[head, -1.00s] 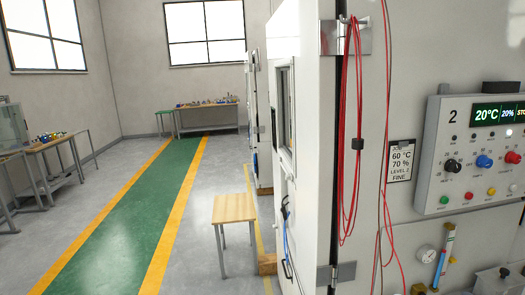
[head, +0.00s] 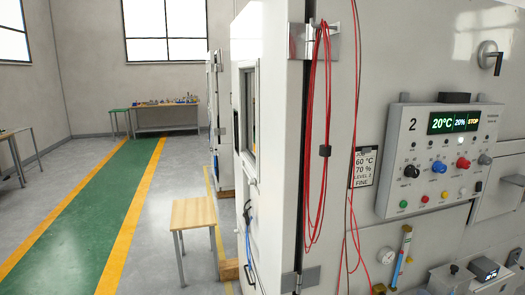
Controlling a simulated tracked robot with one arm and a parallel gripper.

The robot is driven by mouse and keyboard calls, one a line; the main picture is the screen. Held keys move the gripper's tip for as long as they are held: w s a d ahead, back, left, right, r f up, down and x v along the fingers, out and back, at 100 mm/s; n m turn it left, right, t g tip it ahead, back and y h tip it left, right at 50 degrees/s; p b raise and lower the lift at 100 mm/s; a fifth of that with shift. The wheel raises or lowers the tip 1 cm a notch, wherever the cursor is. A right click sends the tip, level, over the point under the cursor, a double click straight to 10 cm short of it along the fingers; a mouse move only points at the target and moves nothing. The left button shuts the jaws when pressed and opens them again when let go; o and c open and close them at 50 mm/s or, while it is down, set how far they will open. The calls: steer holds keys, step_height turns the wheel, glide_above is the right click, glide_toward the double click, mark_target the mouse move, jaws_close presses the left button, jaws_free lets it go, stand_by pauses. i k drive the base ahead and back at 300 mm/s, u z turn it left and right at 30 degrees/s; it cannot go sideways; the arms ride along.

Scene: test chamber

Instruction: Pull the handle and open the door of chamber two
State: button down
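Chamber two is the white cabinet on the right, marked by a "2" on its control panel (head: 440,155). Its white door (head: 278,130) is seen at a steep angle left of two metal hinges (head: 312,40), with a narrow window (head: 249,110). A dark handle-like part (head: 248,212) with a blue piece below it sticks out from the door's face. I cannot tell whether the door is fully shut. My gripper is not in view.
Red cables (head: 318,140) hang by the hinge side. A small wooden table (head: 192,214) stands left of the door. A green walkway (head: 85,205) with yellow edges lies clear further left. A workbench (head: 165,108) stands at the back wall. A black-levered knob (head: 490,58) is upper right.

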mark_target(271, 47)
steer(key=i, duration=0.9)
steer(key=u, duration=0.4)
steer(key=i, duration=0.85)
steer(key=u, duration=0.6)
steer(key=i, duration=2.45)
steer(key=z, duration=0.6)
